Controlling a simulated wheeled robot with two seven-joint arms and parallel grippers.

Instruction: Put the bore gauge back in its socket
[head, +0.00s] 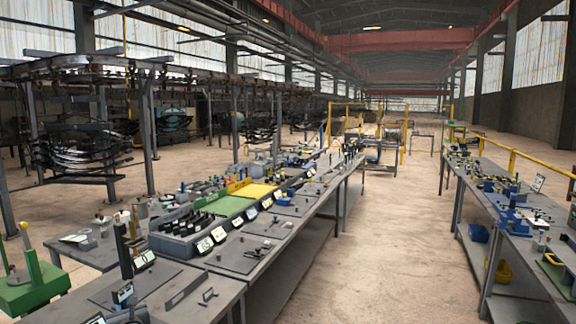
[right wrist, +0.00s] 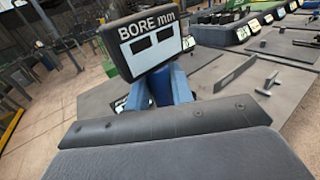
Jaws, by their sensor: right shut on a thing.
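The bore gauge (right wrist: 150,43) fills the upper middle of the right wrist view. My left gripper is not in view.
A dark upright plate (head: 185,290) and a small T-shaped piece (head: 208,295) stand on the near bench. A grey rack (head: 172,245) with black handles stands behind. A green stand (head: 33,285) is at far left. A second bench (head: 515,195) is right, across a clear aisle.

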